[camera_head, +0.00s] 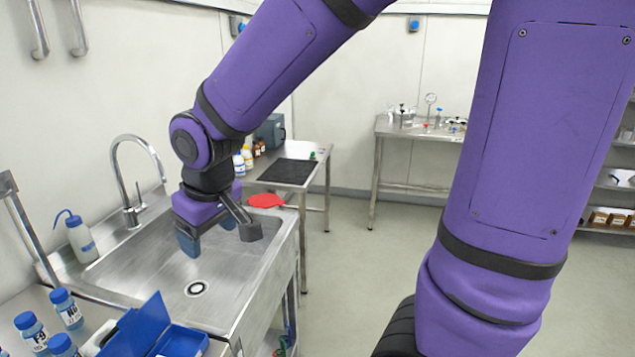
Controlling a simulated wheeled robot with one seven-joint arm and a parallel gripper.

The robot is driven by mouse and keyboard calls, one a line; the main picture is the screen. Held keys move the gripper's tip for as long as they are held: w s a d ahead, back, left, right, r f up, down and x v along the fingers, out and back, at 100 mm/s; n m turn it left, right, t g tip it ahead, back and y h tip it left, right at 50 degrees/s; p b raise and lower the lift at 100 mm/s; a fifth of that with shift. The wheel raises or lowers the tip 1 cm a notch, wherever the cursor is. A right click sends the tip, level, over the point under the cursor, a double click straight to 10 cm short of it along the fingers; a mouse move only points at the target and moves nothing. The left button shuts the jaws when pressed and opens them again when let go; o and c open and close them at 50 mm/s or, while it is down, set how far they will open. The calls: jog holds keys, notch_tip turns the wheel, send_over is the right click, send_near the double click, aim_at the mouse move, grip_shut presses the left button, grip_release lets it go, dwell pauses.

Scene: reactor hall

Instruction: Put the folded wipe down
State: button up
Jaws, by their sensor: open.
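My gripper (207,236) hangs over the steel sink basin (245,270), pointing down. Its two blue-tipped fingers are apart, and I see nothing between them. I cannot make out a folded wipe for certain. A flat red thing (265,200) lies at the far right corner of the sink unit, beyond my gripper; I cannot tell whether it is a cloth. My arm hides part of the sink's far edge.
A curved tap (131,180) and a wash bottle (80,238) stand at the sink's left. Blue-capped bottles (66,308) and an open blue box (150,325) are in front. A bench with a black mat (288,172) stands behind. The floor to the right is clear.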

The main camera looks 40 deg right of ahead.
jog(key=s+d+r+m+t, duration=0.1)
jog(key=s+d+r, duration=0.4)
jog(key=s, duration=0.2)
jog(key=s+d+r+m+t, duration=0.1)
jog(key=s+d+r+m, duration=0.1)
jog(key=s+d+r, duration=0.3)
jog(key=s+d, duration=0.1)
jog(key=s, duration=0.1)
jog(key=shift+s+r+m, duration=0.2)
jog(key=shift+s+m, duration=0.1)
jog(key=shift+s, duration=0.05)
jog(key=shift+o, duration=0.5)
jog(key=shift+w+a, duration=0.1)
